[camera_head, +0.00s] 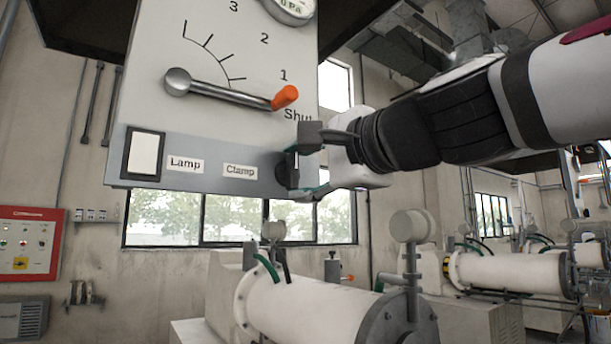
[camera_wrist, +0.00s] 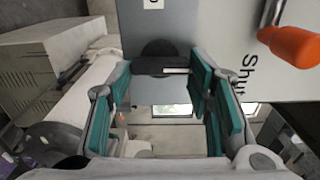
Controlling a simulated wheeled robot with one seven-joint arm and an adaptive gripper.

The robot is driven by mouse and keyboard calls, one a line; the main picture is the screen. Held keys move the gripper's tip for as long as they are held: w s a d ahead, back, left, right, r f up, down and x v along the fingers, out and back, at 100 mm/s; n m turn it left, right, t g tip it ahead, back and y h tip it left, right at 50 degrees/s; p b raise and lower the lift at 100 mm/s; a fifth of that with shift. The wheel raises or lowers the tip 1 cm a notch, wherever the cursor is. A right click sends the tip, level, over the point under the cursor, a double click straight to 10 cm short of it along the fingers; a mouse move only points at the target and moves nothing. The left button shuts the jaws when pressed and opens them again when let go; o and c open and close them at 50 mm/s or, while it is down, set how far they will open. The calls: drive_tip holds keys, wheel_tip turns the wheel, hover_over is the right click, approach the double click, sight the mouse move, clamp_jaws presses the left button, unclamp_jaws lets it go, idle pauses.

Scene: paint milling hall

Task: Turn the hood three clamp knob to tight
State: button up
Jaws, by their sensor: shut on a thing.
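A grey panel (camera_head: 235,130) carries a label "Clamp" (camera_head: 240,170) at its lower right. The dark clamp knob (camera_head: 281,172) sits just right of this label, partly hidden by my gripper (camera_head: 302,164). In the wrist view the knob (camera_wrist: 160,66) has a round dark base and a bar across it, with a white mark toward the bar's right end. My gripper (camera_wrist: 161,75) is shut on the bar, its green pads on either end. Which position the mark points to cannot be read.
A lever with an orange end (camera_head: 285,97) sits just above my gripper, by "Shut". A white rocker switch (camera_head: 143,153) marked "Lamp" is at the panel's lower left. White milling cylinders (camera_head: 305,311) stand below. A red control box (camera_head: 27,243) hangs on the left wall.

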drive_tip(key=o, duration=1.1)
drive_tip(key=shift+o, duration=0.2)
drive_tip(key=v, duration=1.2)
drive_tip(key=shift+w, duration=0.1)
